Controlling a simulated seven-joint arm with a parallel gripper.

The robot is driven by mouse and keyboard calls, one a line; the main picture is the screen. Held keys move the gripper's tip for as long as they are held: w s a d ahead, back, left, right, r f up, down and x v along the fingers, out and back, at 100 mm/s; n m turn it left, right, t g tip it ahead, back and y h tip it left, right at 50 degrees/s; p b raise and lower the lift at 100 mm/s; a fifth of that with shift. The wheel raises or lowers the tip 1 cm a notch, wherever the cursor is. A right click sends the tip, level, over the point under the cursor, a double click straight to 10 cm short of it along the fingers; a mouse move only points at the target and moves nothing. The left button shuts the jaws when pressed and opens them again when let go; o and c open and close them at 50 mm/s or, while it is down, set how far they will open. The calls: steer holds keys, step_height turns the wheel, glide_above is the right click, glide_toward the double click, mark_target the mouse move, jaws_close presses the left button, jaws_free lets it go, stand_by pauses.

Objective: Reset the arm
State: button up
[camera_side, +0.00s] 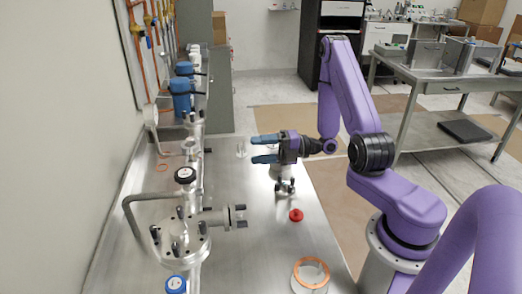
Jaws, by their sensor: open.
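My gripper (266,150) is at the end of my purple arm, held level above the metal table and pointing left. Its two blue fingers are apart, with nothing seen between them. A small clear glass-like piece (241,149) shows just left of the fingertips; I cannot tell its depth relative to them. A small metal fitting with dark knobs (285,186) stands on the table below the gripper. A red round piece (296,215) lies nearer the front. A clear dish with an orange ring (311,274) sits at the table's front right.
A metal vacuum chamber (182,243) with a side port (237,217) and a bent pipe stands at the left. Blue-capped valves (181,96) line the manifold behind it. The table (262,250) is bare in its middle front.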

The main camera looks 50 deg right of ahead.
steer(key=s+a+r+n+g+y, duration=0.1)
steer(key=s+a+r+n+g, duration=0.1)
steer(key=s+a+n+g, duration=0.6)
steer(key=s+a+r+n+g+y, duration=0.15)
steer(key=s+a+n+g, duration=0.3)
steer(key=n+g, duration=0.65)
steer(key=s+r+m+t+h, duration=0.1)
steer(key=s+m+h, duration=0.3)
steer(key=m, duration=0.7)
steer(key=s+d+r+m+t+h, duration=0.1)
steer(key=s+m+t+h, duration=0.2)
steer(key=m+h, duration=0.3)
steer(key=s+d+r+m+t+h, duration=0.1)
steer(key=s+m+h, duration=0.4)
steer(key=m, duration=1.2)
steer(key=shift+s+r+t, duration=0.45)
steer(key=shift+s+t, duration=0.1)
steer(key=shift+t, duration=0.15)
